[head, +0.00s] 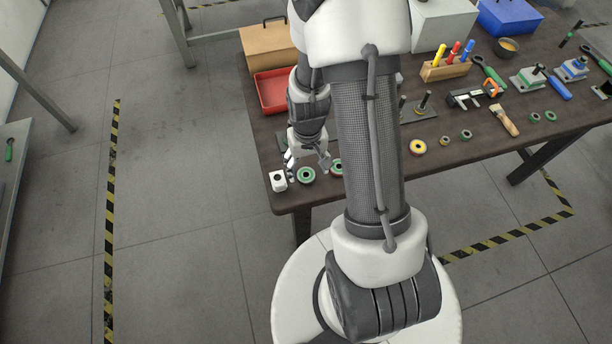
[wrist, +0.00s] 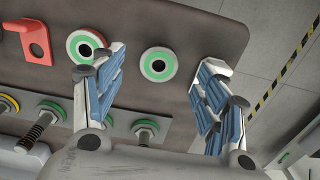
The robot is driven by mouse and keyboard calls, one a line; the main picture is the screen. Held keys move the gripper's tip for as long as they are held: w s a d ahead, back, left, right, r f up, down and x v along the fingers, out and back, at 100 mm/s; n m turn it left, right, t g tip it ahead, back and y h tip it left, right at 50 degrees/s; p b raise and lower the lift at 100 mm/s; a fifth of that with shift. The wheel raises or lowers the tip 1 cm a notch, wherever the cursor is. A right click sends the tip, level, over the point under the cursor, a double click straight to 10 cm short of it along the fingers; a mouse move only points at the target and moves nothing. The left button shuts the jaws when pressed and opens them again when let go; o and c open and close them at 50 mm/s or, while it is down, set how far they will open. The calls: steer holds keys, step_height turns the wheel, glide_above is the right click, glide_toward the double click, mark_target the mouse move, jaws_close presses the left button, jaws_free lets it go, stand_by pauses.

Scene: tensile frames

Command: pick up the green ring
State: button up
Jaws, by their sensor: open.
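A green ring with a pale rim and dark centre (head: 303,177) lies flat near the left front corner of the table. In the wrist view it (wrist: 146,63) lies in the gap between my fingers, touched by neither. My gripper (head: 308,165) is open and empty above it; its blue-padded fingers (wrist: 163,60) spread to either side in the wrist view. A second green ring with a reddish outer edge (wrist: 78,43) lies just left, partly hidden by my left finger. It also shows in the head view (head: 336,164), partly covered by my arm.
A red bracket (wrist: 34,42) lies beyond the second ring. A plate with upright posts (wrist: 156,128) and a red tray (head: 272,92) are nearby.

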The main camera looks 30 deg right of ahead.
mark_target(306, 178)
steer(key=f, duration=0.1)
steer(key=f+b, duration=0.1)
steer(key=f, duration=0.1)
steer(key=f+b, duration=0.1)
steer(key=f, duration=0.1)
steer(key=shift+w, duration=0.3)
steer(key=shift+r, duration=0.15)
steer(key=shift+c, duration=0.2)
steer(key=c, duration=1.2)
